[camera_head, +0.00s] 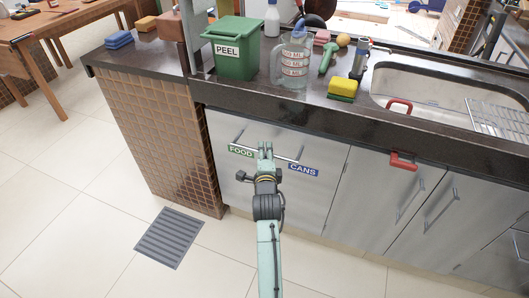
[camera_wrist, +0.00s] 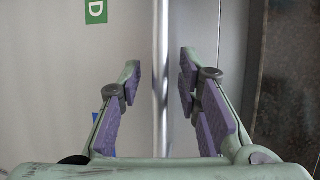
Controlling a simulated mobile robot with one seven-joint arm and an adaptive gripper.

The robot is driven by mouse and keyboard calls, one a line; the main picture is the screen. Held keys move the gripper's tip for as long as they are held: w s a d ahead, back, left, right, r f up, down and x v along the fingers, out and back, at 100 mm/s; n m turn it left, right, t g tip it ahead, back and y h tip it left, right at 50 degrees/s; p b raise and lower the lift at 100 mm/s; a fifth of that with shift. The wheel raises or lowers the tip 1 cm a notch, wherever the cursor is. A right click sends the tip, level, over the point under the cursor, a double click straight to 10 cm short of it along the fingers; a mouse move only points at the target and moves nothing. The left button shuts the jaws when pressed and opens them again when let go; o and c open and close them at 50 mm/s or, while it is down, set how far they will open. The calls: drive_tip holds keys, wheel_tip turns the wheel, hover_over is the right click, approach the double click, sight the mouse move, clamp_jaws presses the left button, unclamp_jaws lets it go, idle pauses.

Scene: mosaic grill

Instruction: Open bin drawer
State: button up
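The bin drawer (camera_head: 312,146) is a grey metal front under the dark counter, with a green FOOD label (camera_head: 240,151) and a blue CANS label (camera_head: 303,169). It looks flush with the cabinet, so shut. Its long bar handle (camera_head: 285,158) runs across the front. My gripper (camera_head: 265,150) is at the middle of this handle. In the wrist view the handle (camera_wrist: 161,35) appears as an upright bar between the two spread fingers of my gripper (camera_wrist: 159,66), with a gap on both sides. How deep the bar sits between the fingers is unclear.
A green PEEL bin (camera_head: 238,62), a clear jug (camera_head: 292,65) and a yellow sponge (camera_head: 343,88) stand on the counter above. A grey floor grate (camera_head: 170,237) lies at left; the floor around is clear.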

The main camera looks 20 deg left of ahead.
drive_tip(key=shift+c, duration=0.2)
clamp_jaws()
idle(0.7)
